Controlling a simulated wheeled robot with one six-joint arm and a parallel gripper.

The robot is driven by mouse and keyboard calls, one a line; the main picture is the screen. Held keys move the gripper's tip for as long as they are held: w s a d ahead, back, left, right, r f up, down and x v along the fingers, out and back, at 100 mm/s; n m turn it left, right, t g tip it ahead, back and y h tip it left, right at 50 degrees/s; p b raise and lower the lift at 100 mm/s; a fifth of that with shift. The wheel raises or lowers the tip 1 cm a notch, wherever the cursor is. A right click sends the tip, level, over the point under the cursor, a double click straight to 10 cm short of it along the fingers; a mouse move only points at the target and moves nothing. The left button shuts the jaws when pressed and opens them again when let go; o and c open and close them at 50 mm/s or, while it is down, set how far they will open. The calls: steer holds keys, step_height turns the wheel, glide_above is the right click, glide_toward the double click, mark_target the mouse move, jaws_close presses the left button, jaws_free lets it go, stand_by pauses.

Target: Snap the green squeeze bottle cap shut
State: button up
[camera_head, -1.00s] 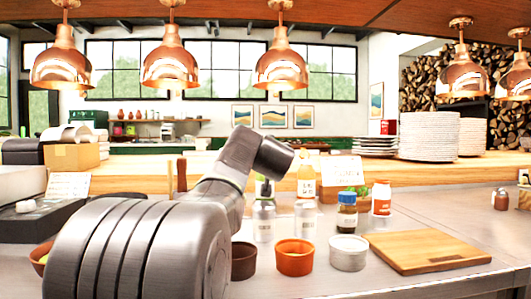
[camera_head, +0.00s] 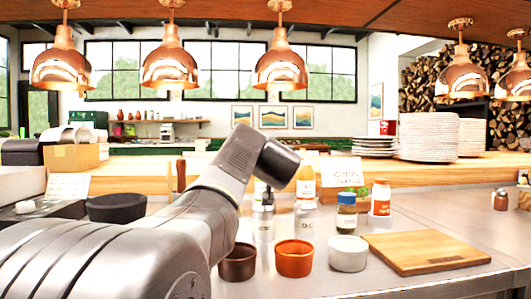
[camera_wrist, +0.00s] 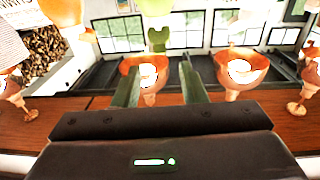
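In the head view, a pale bottle with a bit of green (camera_head: 259,189) stands at the back of the bottle group. My arm and a clear bottle (camera_head: 263,222) hide most of it, and I cannot make out its cap. My gripper does not show in the head view; my wrist link hangs above and in front of the bottles. In the wrist view, which looks upside down, my gripper (camera_wrist: 160,66) has its two fingers apart with a gap between them. A blurred green shape (camera_wrist: 158,39) shows beyond the fingertips; I cannot tell what it is.
Brown (camera_head: 238,263), orange (camera_head: 294,258) and white (camera_head: 348,253) cups stand in front of the bottles. A brown-content bottle (camera_head: 346,214) and an orange-labelled jar (camera_head: 380,198) stand right of them. A wooden board (camera_head: 425,252) lies at the right. Copper lamps (camera_head: 281,65) hang above.

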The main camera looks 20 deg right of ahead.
steer(key=v, duration=0.8)
